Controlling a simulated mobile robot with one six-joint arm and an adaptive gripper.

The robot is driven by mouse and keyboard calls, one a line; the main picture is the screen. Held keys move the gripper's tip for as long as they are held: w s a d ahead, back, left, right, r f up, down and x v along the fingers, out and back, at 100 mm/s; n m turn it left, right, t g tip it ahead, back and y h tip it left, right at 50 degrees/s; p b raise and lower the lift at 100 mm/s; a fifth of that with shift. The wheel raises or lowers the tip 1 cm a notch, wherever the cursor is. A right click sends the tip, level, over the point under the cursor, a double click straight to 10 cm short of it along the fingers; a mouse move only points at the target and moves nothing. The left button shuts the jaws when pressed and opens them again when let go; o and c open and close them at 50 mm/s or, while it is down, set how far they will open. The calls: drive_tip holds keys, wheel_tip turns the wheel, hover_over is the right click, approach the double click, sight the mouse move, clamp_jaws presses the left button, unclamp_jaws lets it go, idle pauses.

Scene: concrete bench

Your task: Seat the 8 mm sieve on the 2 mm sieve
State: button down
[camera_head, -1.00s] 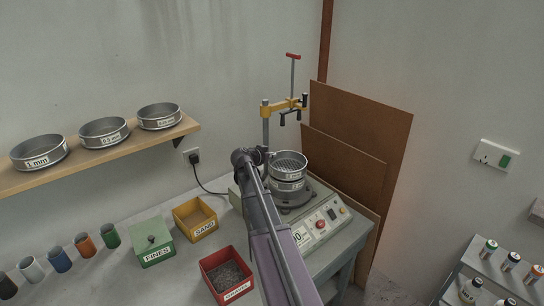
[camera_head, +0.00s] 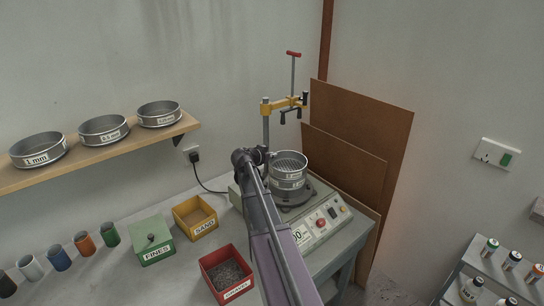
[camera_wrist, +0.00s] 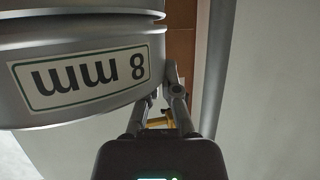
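The 8 mm sieve (camera_head: 290,163) is a round grey metal sieve with a mesh floor and a white label. It sits level directly over the 2 mm sieve (camera_head: 285,186) on the shaker; I cannot tell whether a thin gap is left. In the wrist view the 8 mm sieve (camera_wrist: 85,75) fills the upper left, its label upside down. My gripper (camera_wrist: 162,88) has its fingers at the edge of this sieve's wall and appears shut on it. The inner fingertip is hidden by the sieve. In the head view my arm covers the left side of the stack.
The shaker (camera_head: 322,226) has a clamp post with a yellow arm (camera_head: 285,104) close behind the stack. Shelf sieves (camera_head: 102,130) stand at left. A green FINES box (camera_head: 153,240), yellow SAND bin (camera_head: 195,217), red bin (camera_head: 226,274) and several coloured cups (camera_head: 83,244) occupy the bench.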

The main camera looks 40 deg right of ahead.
drive_tip(key=shift+f, duration=0.2)
idle(0.5)
drive_tip(key=c, duration=0.7)
unclamp_jaws()
drive_tip(key=shift+r, duration=0.15)
